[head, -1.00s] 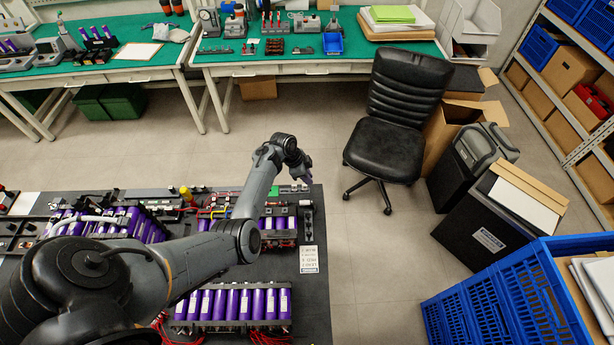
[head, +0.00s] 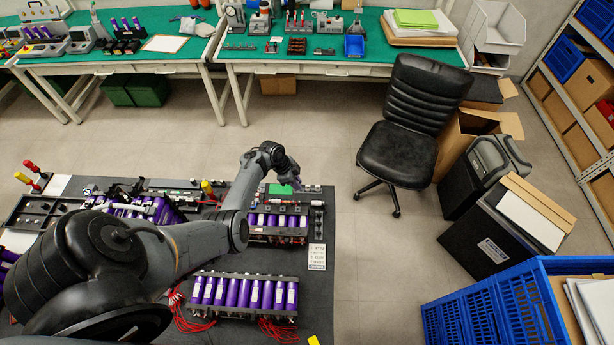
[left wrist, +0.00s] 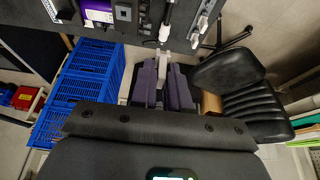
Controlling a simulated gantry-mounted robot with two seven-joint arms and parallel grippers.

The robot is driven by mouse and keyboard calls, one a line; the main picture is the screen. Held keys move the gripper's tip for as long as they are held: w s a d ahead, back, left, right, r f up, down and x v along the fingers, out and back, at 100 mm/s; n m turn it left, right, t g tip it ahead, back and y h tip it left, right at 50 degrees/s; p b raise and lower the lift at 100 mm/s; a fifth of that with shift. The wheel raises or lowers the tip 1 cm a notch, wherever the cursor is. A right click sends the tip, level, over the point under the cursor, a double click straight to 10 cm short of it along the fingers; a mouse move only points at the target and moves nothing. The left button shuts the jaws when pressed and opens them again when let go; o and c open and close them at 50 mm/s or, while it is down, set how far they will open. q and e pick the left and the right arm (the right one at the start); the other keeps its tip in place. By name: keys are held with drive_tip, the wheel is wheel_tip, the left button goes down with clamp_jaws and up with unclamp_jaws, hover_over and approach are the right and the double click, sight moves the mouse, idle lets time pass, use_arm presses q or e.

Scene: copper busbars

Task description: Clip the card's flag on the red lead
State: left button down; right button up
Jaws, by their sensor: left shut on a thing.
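My left gripper (head: 293,184) is over the far right corner of the dark work mat, by the end of a battery module. In the left wrist view its two grey-purple fingers (left wrist: 163,88) are shut on a small pale piece (left wrist: 163,66), which may be the flag; its shape is mostly hidden. A printed card (head: 317,257) lies flat on the mat's right side. Thin red leads (head: 190,318) hang loose beside the near battery module (head: 243,294). A red part (head: 288,201) also shows on the far module (head: 277,222). My right gripper is out of view.
My left arm crosses above the mat (head: 340,300) and hides part of the modules. A green block (head: 280,189) is close to the gripper. A chair (head: 408,150) and blue crates (head: 485,310) stand to the right. Open floor lies beyond the mat.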

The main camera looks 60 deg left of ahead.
use_arm(q)
drive_tip(key=s+a+p, duration=0.1)
drive_tip(key=s+a, duration=0.5)
drive_tip(key=s, duration=0.7)
drive_tip(key=s+a+p, duration=0.2)
drive_tip(key=s+a, duration=0.5)
drive_tip(key=s, duration=0.7)
drive_tip(key=shift+s+a, duration=0.15)
drive_tip(key=shift+a, duration=0.05)
wheel_tip(320, 180, down, 3)
drive_tip(key=b, duration=0.2)
drive_tip(key=shift+f+b, duration=0.15)
drive_tip(key=shift+b, duration=0.2)
drive_tip(key=shift+f+b, duration=0.95)
